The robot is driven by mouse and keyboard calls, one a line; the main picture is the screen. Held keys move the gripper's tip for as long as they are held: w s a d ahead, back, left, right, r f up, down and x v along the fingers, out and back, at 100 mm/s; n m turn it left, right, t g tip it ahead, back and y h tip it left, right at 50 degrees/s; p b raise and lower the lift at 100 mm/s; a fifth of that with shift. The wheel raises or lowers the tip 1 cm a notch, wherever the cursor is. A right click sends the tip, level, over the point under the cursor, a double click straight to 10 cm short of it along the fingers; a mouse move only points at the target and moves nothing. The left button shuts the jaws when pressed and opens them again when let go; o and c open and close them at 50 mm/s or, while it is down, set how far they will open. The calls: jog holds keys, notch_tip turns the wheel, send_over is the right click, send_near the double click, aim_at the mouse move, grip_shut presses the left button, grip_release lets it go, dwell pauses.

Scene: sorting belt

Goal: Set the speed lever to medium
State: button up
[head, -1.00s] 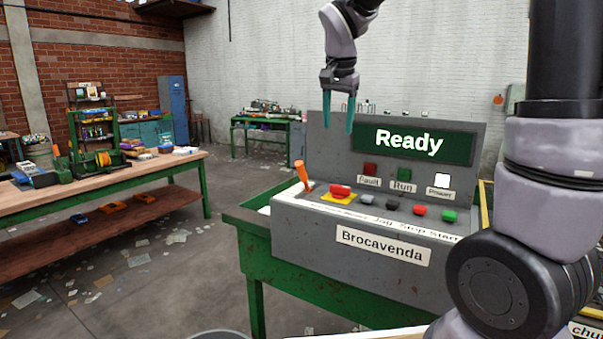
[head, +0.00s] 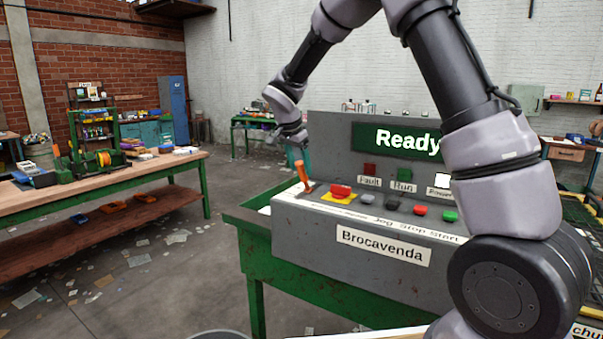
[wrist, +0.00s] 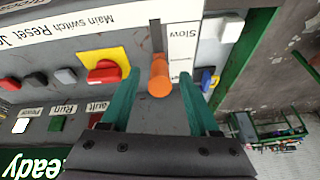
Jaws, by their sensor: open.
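The speed lever (head: 302,174) is an orange handle at the left end of the grey control panel (head: 350,252). In the wrist view the orange lever (wrist: 159,77) stands at a dark slot, with a white "Slow" label (wrist: 182,42) beside it. My gripper (wrist: 157,85) is open, with one teal finger on each side of the lever; whether either touches it I cannot tell. In the head view my gripper (head: 303,152) is just behind and above the lever, its fingers partly hidden.
A red main switch (head: 340,191) on a yellow plate sits close to the lever. Several buttons follow to its right, including a green one (head: 449,216). The display (head: 405,139) reads "Ready". A wooden workbench (head: 100,180) stands at left, with open floor between.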

aim_at(304, 178)
jog(key=shift+x, duration=1.35)
grip_shut()
dwell(0.4)
